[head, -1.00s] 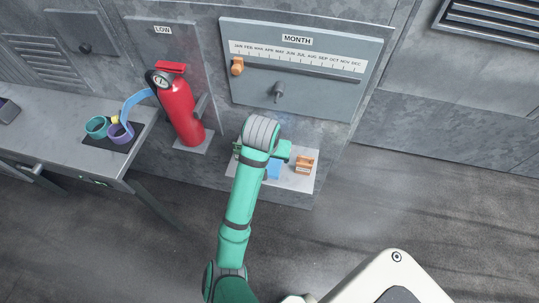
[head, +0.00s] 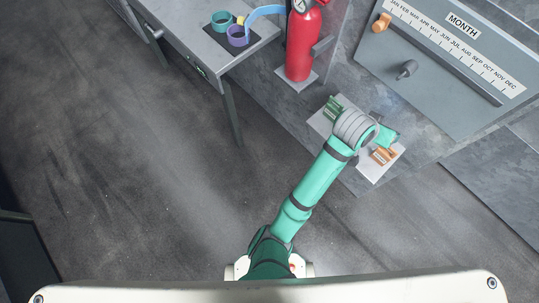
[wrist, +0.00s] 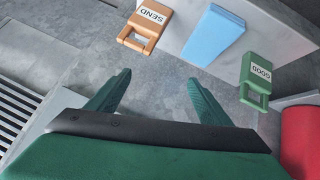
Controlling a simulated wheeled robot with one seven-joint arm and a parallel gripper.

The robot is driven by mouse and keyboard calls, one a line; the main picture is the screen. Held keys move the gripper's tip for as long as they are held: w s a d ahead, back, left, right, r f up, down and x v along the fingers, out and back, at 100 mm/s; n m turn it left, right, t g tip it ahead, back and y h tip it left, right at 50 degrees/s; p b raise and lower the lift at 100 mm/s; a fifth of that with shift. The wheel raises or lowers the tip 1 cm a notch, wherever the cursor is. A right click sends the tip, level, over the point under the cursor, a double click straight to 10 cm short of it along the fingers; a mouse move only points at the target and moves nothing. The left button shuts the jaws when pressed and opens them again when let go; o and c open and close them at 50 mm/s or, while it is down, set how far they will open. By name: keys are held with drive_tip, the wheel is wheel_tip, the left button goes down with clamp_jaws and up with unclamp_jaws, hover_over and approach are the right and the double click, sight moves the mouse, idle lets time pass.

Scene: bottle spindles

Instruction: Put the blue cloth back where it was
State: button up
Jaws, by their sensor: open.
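The blue cloth (wrist: 213,37) lies folded flat on a small pale shelf (wrist: 185,14), seen in the wrist view. It lies between an orange block marked SEND (wrist: 146,25) and a green block marked GOOD (wrist: 257,79). My gripper (wrist: 158,82) is open, with nothing between its fingers. Its fingertips show below the cloth in the picture, apart from it. In the head view my wrist covers the middle of the shelf (head: 370,173) and hides the cloth. The orange block (head: 384,156) and green block (head: 333,108) show on either side.
A red fire extinguisher (head: 303,45) stands left of the shelf; its red body also shows in the wrist view (wrist: 301,139). A grey MONTH panel (head: 430,75) with a knob is above right. A table (head: 190,32) with two cups (head: 237,36) is upper left. The floor is open.

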drive_tip(key=s+a+f+n+t+y, duration=0.1)
drive_tip(key=s+a+f+n+t, duration=0.2)
drive_tip(key=a, duration=0.4)
drive_tip(key=s+a+f+n+t+y, duration=0.1)
drive_tip(key=s+a+n+t+y, duration=0.2)
drive_tip(key=a, duration=0.4)
drive_tip(key=s+a+f+n+t, duration=0.3)
drive_tip(key=s+a+n, duration=0.15)
drive_tip(key=a, duration=0.25)
drive_tip(key=s+a+r+m+t+y, duration=0.2)
drive_tip(key=s+a+r, duration=0.4)
drive_tip(key=s+a, duration=0.7)
drive_tip(key=shift+s+a+r+m+y, duration=0.15)
drive_tip(key=shift+s+a+m+y, duration=0.2)
drive_tip(key=shift+s+m+y, duration=0.35)
drive_tip(key=shift+w, duration=0.15)
